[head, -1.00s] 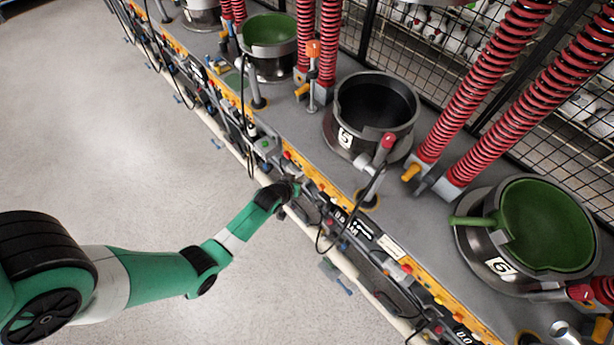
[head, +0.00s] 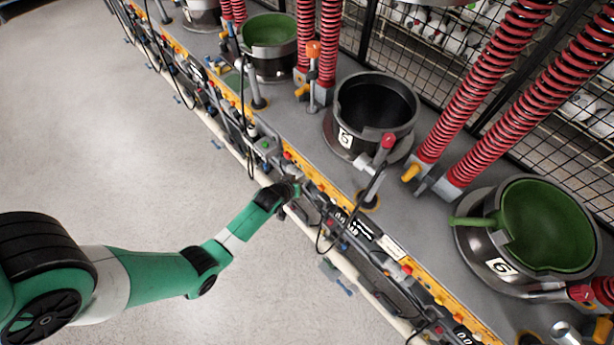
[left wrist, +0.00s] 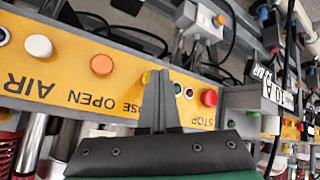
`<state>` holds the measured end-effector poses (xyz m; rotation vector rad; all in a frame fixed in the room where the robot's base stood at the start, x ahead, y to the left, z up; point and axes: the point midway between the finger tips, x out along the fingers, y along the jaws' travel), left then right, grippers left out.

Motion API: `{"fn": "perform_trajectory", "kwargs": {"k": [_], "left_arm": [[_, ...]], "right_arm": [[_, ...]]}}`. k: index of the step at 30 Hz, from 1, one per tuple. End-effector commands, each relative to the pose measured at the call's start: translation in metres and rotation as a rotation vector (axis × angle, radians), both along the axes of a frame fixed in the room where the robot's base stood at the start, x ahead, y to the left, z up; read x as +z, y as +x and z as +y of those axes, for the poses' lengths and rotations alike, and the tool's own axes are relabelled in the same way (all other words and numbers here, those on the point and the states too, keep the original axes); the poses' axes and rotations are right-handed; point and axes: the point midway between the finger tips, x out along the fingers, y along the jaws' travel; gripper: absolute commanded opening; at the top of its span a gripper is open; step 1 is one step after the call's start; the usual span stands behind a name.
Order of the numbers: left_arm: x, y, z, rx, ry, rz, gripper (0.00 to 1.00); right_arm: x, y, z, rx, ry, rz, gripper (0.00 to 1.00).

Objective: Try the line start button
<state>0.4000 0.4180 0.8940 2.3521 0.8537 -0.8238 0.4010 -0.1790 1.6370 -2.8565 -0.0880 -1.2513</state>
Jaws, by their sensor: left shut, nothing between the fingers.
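My left gripper (head: 294,187) is at the orange button strip on the front edge of the press line. In the left wrist view its fingers (left wrist: 160,80) are shut with nothing between them, and they stand in front of the orange panel (left wrist: 60,82). The panel lettering is upside down: AIR, OPEN, a partly covered word ending in OSE, and STOP. A red button (left wrist: 209,98) is just right of the fingers. A small dark-ringed green button (left wrist: 177,88) is beside the fingertips. No label naming a line start button is readable. Contact with any button cannot be told.
An orange button (left wrist: 102,65) and a white button (left wrist: 39,46) are left of the fingers. A small grey box with a green top (head: 265,144) stands near the gripper. Black cables loop along the line front. Pots, including a black one (head: 375,105), stand behind. The floor is clear.

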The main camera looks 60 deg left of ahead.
Motion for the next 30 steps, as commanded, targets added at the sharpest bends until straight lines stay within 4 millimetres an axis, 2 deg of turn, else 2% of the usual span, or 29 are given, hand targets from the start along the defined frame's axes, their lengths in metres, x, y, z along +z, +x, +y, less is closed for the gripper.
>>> {"fn": "perform_trajectory", "kwargs": {"k": [6, 17, 30], "left_arm": [[0.002, -0.011, -0.002, 0.000, 0.000, 0.000, 0.00], [0.002, -0.014, -0.003, 0.001, 0.000, 0.000, 0.00], [0.003, -0.055, -0.014, 0.001, -0.002, 0.002, 0.00]], "right_arm": [[0.009, 0.000, 0.000, 0.000, 0.000, 0.000, 0.50], [0.010, 0.000, 0.000, 0.000, 0.000, 0.000, 0.50], [0.033, 0.000, 0.000, 0.000, 0.000, 0.000, 0.50]]}}
